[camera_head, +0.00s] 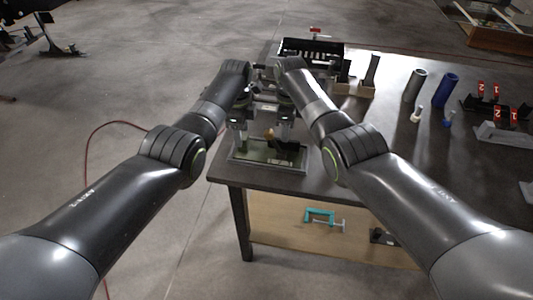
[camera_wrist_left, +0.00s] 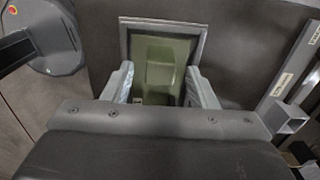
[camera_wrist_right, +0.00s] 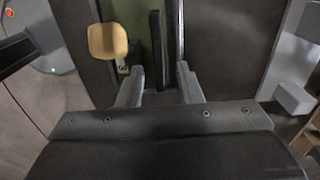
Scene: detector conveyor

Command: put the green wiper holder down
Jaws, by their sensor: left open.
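The green wiper holder (camera_head: 258,153) looks like a shallow green tray with a grey rim, lying flat at the table's near left edge. In the left wrist view the green holder (camera_wrist_left: 160,52) shows a raised paler block in its middle. My left gripper (camera_head: 238,142) is over its left part; its fingers (camera_wrist_left: 158,82) are apart with nothing seen gripped. My right gripper (camera_head: 283,138) is over its right part, fingers (camera_wrist_right: 160,80) apart. A tan pad (camera_wrist_right: 107,41) and a dark bar (camera_wrist_right: 156,50) show ahead of it; no finger visibly touches the bar.
The dark table (camera_head: 390,150) has free room to the right. A black rack (camera_head: 311,51) stands at the back. A grey cylinder (camera_head: 414,86) and a blue cylinder (camera_head: 445,90) stand upright at right. A teal clamp (camera_head: 322,217) lies on the lower shelf.

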